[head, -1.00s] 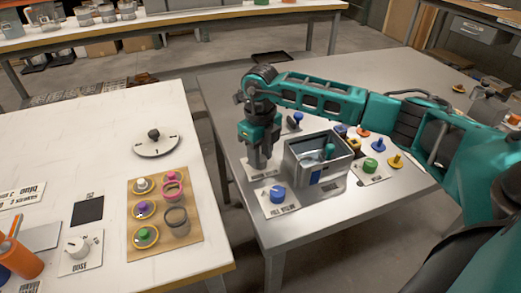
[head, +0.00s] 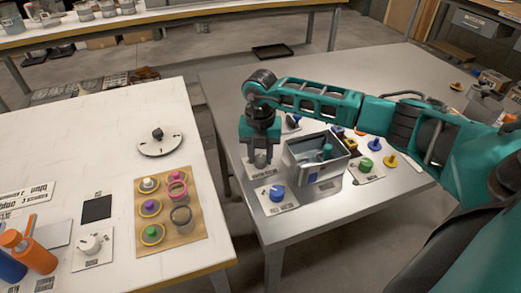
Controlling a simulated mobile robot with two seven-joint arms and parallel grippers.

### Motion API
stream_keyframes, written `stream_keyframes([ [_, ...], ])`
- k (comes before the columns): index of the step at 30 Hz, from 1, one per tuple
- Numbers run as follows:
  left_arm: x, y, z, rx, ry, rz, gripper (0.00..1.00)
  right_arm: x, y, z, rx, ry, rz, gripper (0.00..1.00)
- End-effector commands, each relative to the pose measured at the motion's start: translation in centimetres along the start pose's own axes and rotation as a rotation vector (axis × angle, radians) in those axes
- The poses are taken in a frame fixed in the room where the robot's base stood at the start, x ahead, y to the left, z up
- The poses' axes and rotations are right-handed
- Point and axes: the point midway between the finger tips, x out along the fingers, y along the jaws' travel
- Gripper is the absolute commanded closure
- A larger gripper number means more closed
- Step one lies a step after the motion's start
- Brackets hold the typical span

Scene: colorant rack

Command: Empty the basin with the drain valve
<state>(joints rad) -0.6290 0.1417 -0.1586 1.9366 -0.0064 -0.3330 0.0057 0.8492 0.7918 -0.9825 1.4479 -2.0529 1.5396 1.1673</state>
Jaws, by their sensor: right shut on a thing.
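The metal basin (head: 297,172) is an open grey box on the steel table at right, with a teal-green upright part (head: 327,152) inside it. My right gripper (head: 261,163) points down just left of the basin, over a white labelled plate (head: 250,171). It is shut on the drain valve there, which its fingers mostly hide. The plate's print is too small to read. A blue knob (head: 277,192) on another labelled plate stands in front of the basin, apart from the gripper. The water level inside is not clear. My left gripper is not in view.
A green knob (head: 366,164) and a yellow one (head: 389,160) stand right of the basin. A blue knob (head: 293,121) is behind the gripper. The white table (head: 120,130) at left holds a dial, pots and bottles. A gap separates the tables.

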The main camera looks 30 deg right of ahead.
Motion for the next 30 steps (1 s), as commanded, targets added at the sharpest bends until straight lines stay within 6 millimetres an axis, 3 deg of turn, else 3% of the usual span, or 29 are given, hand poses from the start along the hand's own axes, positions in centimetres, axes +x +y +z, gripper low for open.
stream_keyframes([
  [9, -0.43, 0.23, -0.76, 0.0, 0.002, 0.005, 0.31, -0.16, 0.03, 0.08, 0.119, -0.002, 0.002, 0.95],
  [25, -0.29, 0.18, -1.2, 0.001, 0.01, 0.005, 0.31, -0.12, 0.03, 0.12, 0.141, -0.003, 0.002, 0.95],
  [26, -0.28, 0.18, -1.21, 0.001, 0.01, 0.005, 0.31, -0.13, 0.03, 0.12, 0.141, -0.003, 0.002, 0.63],
  [30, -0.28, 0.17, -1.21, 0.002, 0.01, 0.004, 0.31, -0.09, 0.02, 0.09, 0.141, -0.002, 0.002, 0.49],
])
